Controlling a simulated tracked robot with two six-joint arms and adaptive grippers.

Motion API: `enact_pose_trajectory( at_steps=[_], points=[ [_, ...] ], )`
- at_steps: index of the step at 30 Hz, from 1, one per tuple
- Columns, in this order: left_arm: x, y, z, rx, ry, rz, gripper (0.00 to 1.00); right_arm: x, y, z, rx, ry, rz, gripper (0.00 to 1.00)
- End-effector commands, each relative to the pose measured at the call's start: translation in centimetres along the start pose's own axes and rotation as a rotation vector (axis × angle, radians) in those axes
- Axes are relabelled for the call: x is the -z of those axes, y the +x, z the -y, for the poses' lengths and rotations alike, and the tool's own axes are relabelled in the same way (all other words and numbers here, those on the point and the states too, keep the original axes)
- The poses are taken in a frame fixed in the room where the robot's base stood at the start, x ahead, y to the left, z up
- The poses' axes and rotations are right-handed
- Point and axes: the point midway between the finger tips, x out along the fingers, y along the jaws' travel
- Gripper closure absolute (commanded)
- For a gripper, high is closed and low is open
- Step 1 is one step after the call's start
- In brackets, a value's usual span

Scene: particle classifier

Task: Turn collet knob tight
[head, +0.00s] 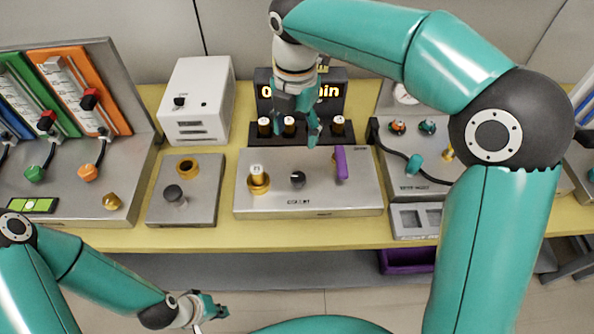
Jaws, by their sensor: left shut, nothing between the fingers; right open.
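A grey central panel (318,198) carries a brass fitting (258,182) with a pale top at its left, a dark round knob (297,180) in the middle and an upright purple lever (341,163) at its right. The small label below the dark knob is too small to read surely, so I cannot tell for certain which part is the collet knob. My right gripper (297,136) is open and empty, pointing down above the panel's back edge, apart from the knob and lever. My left gripper (212,306) is shut and empty, low in front of the bench.
Behind the panel stands a lit display (335,90) with several small vials, partly hidden by my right gripper. A white box (196,105) and a grey plate (205,204) stand left. A panel with coloured knobs (405,180) and my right arm crowd the right side.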

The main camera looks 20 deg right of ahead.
Motion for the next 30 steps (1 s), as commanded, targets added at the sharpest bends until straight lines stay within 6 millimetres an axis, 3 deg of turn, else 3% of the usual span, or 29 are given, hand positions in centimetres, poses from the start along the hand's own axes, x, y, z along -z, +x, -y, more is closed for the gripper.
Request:
enact_pose_trajectory(
  at_steps=[18, 24, 30],
  points=[
    [0.0, 0.4, 0.1, 0.000, 0.000, -0.001, 1.00, -0.2, 12.5, 0.6, 0.003, 0.015, -0.004, 0.36],
    [0.1, 0.3, 0.1, 0.000, 0.000, -0.001, 1.00, -0.3, 14.7, 0.5, 0.001, 0.016, -0.003, 0.36],
    [0.0, 0.3, 0.1, 0.000, 0.000, -0.001, 1.00, -0.3, 15.2, 0.5, -0.001, 0.016, -0.002, 0.36]
  ],
)
